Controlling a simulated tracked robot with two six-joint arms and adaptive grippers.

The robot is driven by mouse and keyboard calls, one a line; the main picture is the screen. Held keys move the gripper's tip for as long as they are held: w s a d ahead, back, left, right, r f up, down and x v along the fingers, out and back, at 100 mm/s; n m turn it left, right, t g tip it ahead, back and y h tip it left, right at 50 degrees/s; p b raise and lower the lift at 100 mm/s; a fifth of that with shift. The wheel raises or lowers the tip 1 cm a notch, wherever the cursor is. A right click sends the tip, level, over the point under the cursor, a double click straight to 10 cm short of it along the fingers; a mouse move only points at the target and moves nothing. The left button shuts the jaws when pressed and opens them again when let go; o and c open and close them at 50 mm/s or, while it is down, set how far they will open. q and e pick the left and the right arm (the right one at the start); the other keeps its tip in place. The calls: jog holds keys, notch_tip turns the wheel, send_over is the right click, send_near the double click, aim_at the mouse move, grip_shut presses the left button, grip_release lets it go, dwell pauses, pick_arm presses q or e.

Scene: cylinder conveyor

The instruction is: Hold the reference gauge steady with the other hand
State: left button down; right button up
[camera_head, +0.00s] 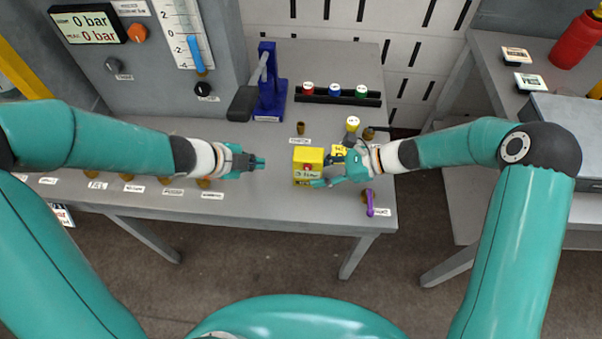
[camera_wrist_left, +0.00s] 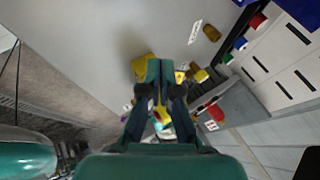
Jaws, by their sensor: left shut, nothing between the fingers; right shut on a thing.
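The reference gauge appears to be the yellow box (camera_head: 308,156) with a red spot and a small label on its front, on the bench right of centre. It also shows in the left wrist view (camera_wrist_left: 142,66), partly hidden behind my left fingers. My right gripper (camera_head: 326,174) is at the right side of the yellow box, shut on it; its fingers partly cover the box's lower right. My left gripper (camera_head: 262,162) is shut and empty, pointing right, a short gap to the left of the box. It shows in the left wrist view (camera_wrist_left: 158,68) too.
A blue press-like stand (camera_head: 270,95) and a black rack (camera_head: 338,98) with red, blue and green caps stand behind. A purple tool (camera_head: 370,204) hangs at the bench's front right. Brown fittings with labels line the front left edge. A panel reading 0 bar (camera_head: 90,24) stands back left.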

aim_at(307, 167)
pick_arm(q)
jog(key=s+m+h, duration=0.1)
jog(key=m, duration=0.1)
jog(key=d+f+m+h, duration=0.1)
jog(key=m+h, duration=0.1)
jog(key=s+d+f+m+g+h, duration=0.1)
jog(key=m+h, duration=0.1)
jog(key=m, duration=0.1)
jog(key=shift+s+f, duration=0.2)
jog(key=shift+s, duration=0.15)
jog(key=s+m+h, duration=0.2)
jog(key=s+r+m+h, duration=0.1)
jog(key=s+m+h, duration=0.1)
jog(key=s+r+m+h, duration=0.1)
jog(key=s+m+h, duration=0.1)
jog(key=shift+a+r+g+h, duration=0.25)
jog(key=shift+a+g+h, duration=0.05)
jog(key=shift+a+g, duration=0.1)
jog(key=shift+s+a+r+m+h, duration=0.1)
jog(key=shift+s+r+m+h, duration=0.15)
jog(key=shift+m, duration=0.25)
jog(key=x, duration=1)
jog(key=shift+w+d, duration=0.1)
jog(key=shift+d, duration=0.15)
jog(key=w, duration=0.2)
jog(key=shift+w+a, duration=0.15)
jog(key=shift+w, duration=0.75)
